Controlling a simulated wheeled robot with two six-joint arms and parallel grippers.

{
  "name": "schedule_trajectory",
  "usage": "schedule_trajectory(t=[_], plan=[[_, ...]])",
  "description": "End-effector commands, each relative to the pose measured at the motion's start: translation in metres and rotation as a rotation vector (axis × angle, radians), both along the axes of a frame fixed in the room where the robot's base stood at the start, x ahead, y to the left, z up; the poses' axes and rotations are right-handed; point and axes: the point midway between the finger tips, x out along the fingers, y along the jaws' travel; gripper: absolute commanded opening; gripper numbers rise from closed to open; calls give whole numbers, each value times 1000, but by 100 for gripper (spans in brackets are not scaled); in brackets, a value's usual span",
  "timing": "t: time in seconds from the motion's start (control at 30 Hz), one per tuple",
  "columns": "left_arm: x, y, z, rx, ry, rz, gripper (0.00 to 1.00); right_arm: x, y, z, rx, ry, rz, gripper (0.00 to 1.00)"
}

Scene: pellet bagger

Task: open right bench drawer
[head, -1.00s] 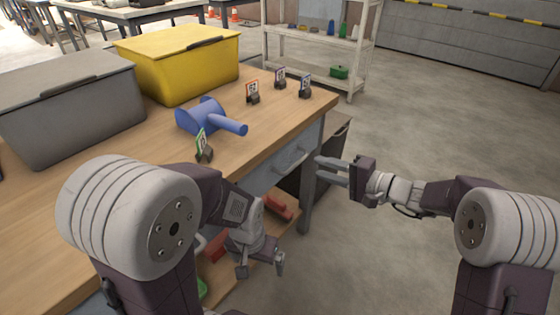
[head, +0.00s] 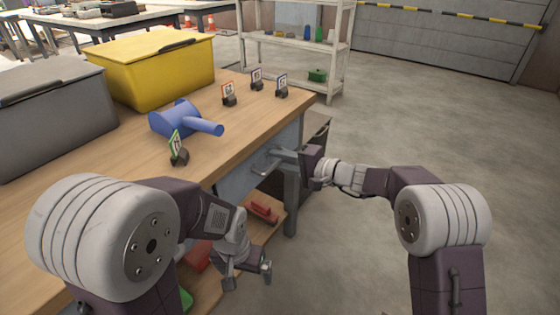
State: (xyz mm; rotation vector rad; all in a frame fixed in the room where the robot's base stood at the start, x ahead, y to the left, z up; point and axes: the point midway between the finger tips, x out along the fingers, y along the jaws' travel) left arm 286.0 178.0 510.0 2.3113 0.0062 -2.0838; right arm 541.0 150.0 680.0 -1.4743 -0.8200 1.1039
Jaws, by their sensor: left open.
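The right bench drawer (head: 232,184) has a grey-blue front under the wooden bench top, and it looks closed. Its bar handle (head: 260,168) sticks out from the front. My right gripper (head: 278,157) reaches in from the right, with its fingertips at the handle's right end. The fingers overlap the handle in the picture, so I cannot tell whether they are closed on it. My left gripper (head: 266,270) is open and empty, low in front of the bench and apart from the drawer.
On the bench top (head: 215,152) stand a blue scoop (head: 178,118), several small card holders, a yellow bin (head: 150,75) and a grey bin (head: 50,120). A lower shelf holds red items (head: 262,212). The floor to the right is clear.

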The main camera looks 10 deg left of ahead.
Motion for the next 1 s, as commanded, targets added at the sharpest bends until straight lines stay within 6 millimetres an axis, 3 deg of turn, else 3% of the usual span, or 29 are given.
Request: schedule_trajectory(t=[0.03,0.07,0.1,1.0], plan=[[0,0,0,0,0,0,100,0,0,0,0,0,0,10],[0,0,0,0,0,0,100,0,0,0,0,0,0,1],[0,0,0,0,0,0,100,0,0,0,0,0,0,0],[0,0,0,0,0,0,100,0,0,0,-1,0,1,0]])
